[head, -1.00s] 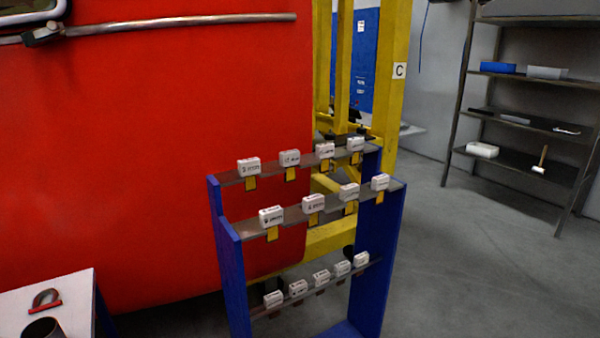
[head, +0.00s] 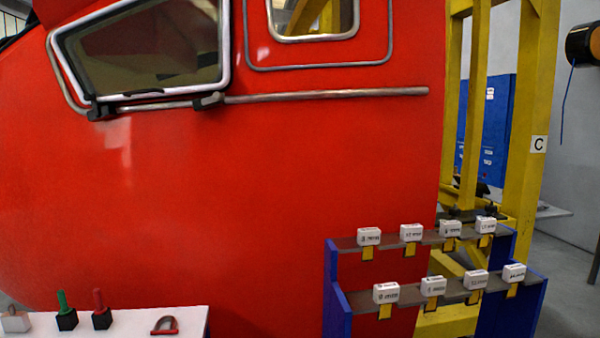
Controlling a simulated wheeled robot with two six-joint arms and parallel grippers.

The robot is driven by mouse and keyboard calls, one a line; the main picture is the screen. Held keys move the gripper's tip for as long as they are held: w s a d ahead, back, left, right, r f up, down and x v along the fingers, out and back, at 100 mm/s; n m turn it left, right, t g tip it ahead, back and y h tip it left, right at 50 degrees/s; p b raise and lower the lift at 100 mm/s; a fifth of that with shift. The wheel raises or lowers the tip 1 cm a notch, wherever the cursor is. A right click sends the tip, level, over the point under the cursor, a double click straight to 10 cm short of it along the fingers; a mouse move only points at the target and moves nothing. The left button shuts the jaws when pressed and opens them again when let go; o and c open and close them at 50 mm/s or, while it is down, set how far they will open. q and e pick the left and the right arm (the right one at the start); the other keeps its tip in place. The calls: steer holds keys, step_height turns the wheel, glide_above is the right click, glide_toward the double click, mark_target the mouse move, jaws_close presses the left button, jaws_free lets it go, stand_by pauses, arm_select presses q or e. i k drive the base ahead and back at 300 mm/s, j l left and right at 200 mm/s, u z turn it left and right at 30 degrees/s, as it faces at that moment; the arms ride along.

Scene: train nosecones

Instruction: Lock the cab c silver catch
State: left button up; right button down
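The red cab (head: 250,190) fills the left and middle of the head view, beside a yellow frame (head: 525,120) with a plate marked C. A silver-framed window (head: 145,50) is at its upper left, with dark brackets (head: 208,101) along the lower edge. A silver rail (head: 330,95) runs right from there across the red shell. I cannot make out which part is the silver catch, or whether it is locked. Neither of my grippers is in view.
A blue rack (head: 337,300) with several white labelled boxes stands at the lower right, in front of the cab. A white table (head: 190,322) at the lower left holds a green-handled tool (head: 65,310), a red-handled tool (head: 101,310) and a red shackle (head: 165,325).

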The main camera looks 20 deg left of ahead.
mark_target(216, 96)
steer(key=u, duration=1.8)
steer(key=i, duration=0.05)
